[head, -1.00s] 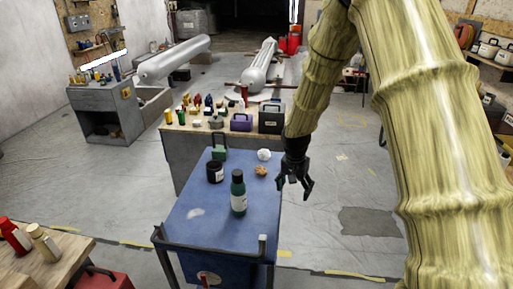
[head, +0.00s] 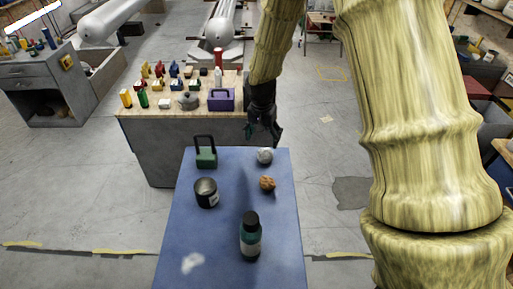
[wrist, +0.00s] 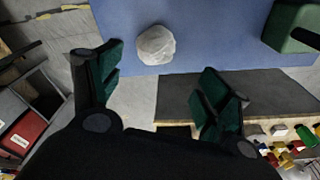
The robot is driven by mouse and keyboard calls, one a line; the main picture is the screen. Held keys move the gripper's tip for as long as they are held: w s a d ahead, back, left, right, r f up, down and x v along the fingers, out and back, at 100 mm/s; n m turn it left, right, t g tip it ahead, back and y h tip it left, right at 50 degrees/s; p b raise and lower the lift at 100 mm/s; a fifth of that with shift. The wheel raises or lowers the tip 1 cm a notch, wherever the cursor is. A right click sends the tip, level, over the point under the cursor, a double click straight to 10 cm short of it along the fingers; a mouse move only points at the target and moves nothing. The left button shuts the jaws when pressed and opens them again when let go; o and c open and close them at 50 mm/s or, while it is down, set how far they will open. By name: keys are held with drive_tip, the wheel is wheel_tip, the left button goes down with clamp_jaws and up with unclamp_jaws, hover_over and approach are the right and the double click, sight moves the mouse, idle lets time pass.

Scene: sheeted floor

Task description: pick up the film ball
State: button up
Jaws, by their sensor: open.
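The film ball (head: 265,156), a crumpled whitish-grey ball, sits on the blue cart top (head: 225,235) near its far right corner. In the wrist view the ball (wrist: 156,45) lies ahead of the fingertips, roughly centred between them and not touching either finger. My gripper (head: 264,136) hangs just behind and above the ball, by the cart's far edge. Its two dark green finger pads (wrist: 160,82) are wide apart with nothing between them.
A brown lump (head: 267,184) lies just in front of the ball. A cluttered workbench (head: 150,120) stands behind.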

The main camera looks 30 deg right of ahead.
sight(267, 151)
drive_tip(key=shift+s+f, duration=0.25)
drive_tip(key=shift+f, duration=0.05)
drive_tip(key=s, duration=0.1)
drive_tip(key=s+f, duration=0.1)
drive_tip(key=s+p, duration=0.1)
drive_tip(key=shift+d+f, duration=0.25)
drive_tip(key=shift+d, duration=0.1)
drive_tip(key=shift+s+d, duration=0.1)
drive_tip(key=w+f+p, duration=0.1)
drive_tip(key=w+f, duration=0.2)
drive_tip(key=shift+w+f, duration=0.15)
drive_tip(key=shift+w, duration=0.05)
drive_tip(key=shift+w+f+p, duration=0.1)
drive_tip(key=shift+f+p, duration=0.4)
drive_tip(key=shift+f, duration=0.05)
drive_tip(key=shift+s+d+f+p, duration=0.15)
drive_tip(key=shift+s+f+p, duration=0.25)
drive_tip(key=shift+s+f, duration=0.2)
drive_tip(key=shift+w+f, duration=0.65)
drive_tip(key=shift+f, duration=0.2)
drive_tip(key=shift+s+r, duration=0.3)
drive_tip(key=shift+c, duration=0.6)
drive_tip(key=c, duration=1)
